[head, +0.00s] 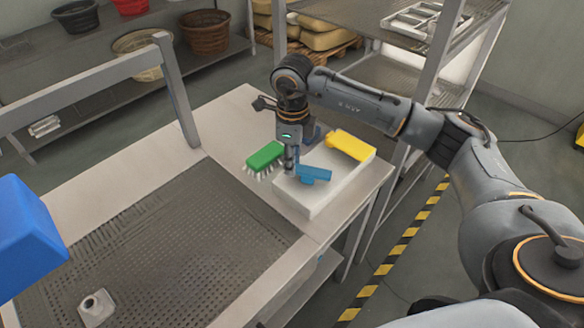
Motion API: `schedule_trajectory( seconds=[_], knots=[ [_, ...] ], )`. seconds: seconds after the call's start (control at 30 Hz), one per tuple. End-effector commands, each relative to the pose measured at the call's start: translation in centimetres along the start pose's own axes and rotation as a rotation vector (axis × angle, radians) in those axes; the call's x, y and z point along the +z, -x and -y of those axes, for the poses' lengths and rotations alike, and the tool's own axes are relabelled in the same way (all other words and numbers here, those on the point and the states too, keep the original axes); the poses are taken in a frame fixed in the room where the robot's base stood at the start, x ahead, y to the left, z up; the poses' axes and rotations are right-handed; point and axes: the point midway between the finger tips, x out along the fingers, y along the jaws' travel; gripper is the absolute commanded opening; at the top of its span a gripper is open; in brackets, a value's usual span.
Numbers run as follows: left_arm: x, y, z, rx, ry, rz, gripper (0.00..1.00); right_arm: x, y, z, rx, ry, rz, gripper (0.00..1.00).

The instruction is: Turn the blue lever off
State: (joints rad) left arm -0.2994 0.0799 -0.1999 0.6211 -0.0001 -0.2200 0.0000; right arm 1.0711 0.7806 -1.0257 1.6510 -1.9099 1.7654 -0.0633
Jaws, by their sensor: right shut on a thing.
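The blue lever (316,174) sits on top of a white block (310,201) at the right end of the metal counter. Its free arm points to the right in the picture. My right gripper (291,164) points down at the lever's left end and is shut on it. The fingers hide part of the lever there, so its exact pivot does not show. My left gripper is not in view.
A yellow piece (348,145) lies at the back of the white block. A green brush (265,156) lies close left of my right gripper. A perforated sunken tray (160,250) fills the counter's left. A large blue box-like thing (28,235) stands at the left edge.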

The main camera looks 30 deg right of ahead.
Motion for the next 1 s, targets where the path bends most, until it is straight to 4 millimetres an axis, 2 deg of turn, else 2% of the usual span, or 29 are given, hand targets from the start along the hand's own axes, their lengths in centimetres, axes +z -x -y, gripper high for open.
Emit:
schedule_trajectory(
  seconds=[0.1, 0.5, 1.0],
  knots=[
    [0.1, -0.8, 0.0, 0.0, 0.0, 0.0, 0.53, -0.1, -0.2, 0.5, 0.0, -0.109, -0.001, 0.0],
    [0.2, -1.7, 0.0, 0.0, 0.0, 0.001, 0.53, -0.3, -0.1, 1.5, 0.0, -0.389, 0.0, 0.0],
    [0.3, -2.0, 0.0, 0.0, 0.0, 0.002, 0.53, -0.5, 0.0, 1.9, 0.0, -0.492, -0.001, 0.0]
  ],
)
